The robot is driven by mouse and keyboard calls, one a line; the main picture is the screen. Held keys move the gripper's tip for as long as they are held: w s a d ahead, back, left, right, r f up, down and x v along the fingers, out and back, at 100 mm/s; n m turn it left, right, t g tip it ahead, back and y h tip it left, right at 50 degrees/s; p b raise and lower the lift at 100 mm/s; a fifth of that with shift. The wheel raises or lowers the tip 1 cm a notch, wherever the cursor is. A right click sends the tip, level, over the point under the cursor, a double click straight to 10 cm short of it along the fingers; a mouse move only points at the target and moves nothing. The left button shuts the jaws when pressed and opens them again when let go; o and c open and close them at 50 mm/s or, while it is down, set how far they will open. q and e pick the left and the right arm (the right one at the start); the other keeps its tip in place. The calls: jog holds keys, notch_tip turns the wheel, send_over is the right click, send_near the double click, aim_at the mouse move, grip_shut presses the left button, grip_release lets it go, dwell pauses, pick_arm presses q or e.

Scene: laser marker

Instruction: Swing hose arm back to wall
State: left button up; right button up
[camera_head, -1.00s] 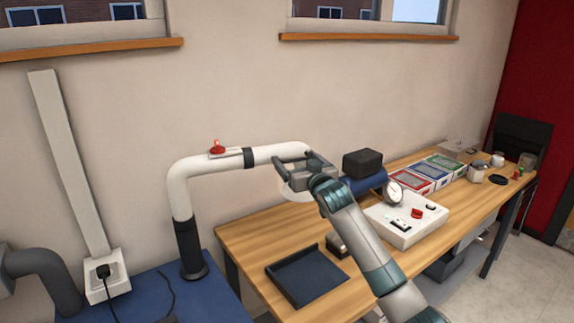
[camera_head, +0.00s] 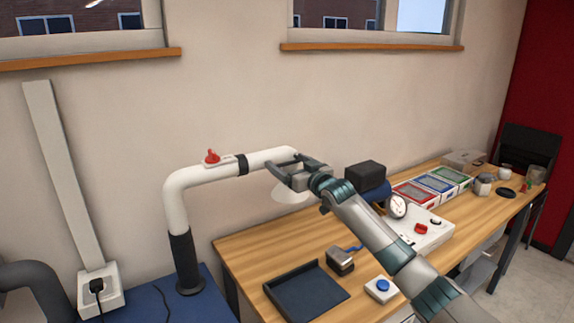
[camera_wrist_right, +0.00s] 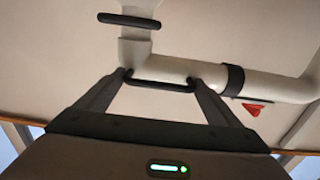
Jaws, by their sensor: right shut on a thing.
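The white hose arm (camera_head: 220,172) rises from a black sleeve on the blue surface, bends, and runs to the right along the wall, with a red knob (camera_head: 211,157) on top and a black band. Its hood (camera_head: 291,192) hangs at the free end, partly covered by my gripper. My right gripper (camera_head: 290,163) is shut on the black handle near that end. In the right wrist view the fingertips close on the dark handle bar (camera_wrist_right: 160,86) below the white pipe (camera_wrist_right: 165,66). My left gripper is not in view.
The wooden table (camera_head: 250,240) stands under the hose end. It holds a dark tray (camera_head: 305,293), a small metal block (camera_head: 341,262), a blue button box (camera_head: 381,288), a white panel with a gauge (camera_head: 397,206), and coloured boxes (camera_head: 437,184).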

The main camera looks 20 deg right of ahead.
jog(key=o, duration=1.4)
jog(key=shift+c, duration=0.2)
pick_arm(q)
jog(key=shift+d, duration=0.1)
pick_arm(e)
jog(key=shift+s, duration=0.1)
jog(key=shift+s+f, duration=0.1)
jog(key=shift+s, duration=0.3)
pick_arm(q)
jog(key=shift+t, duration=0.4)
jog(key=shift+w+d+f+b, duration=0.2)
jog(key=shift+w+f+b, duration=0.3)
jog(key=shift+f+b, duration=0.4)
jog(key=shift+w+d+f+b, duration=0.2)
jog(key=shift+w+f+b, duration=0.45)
jog(key=shift+b, duration=0.3)
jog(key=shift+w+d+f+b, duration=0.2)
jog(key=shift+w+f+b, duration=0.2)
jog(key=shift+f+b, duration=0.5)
pick_arm(e)
jog(key=s+d, duration=0.2)
jog(key=s, duration=1.4)
jog(key=shift+d, duration=0.2)
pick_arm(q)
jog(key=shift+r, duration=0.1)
pick_arm(e)
jog(key=shift+s, duration=0.1)
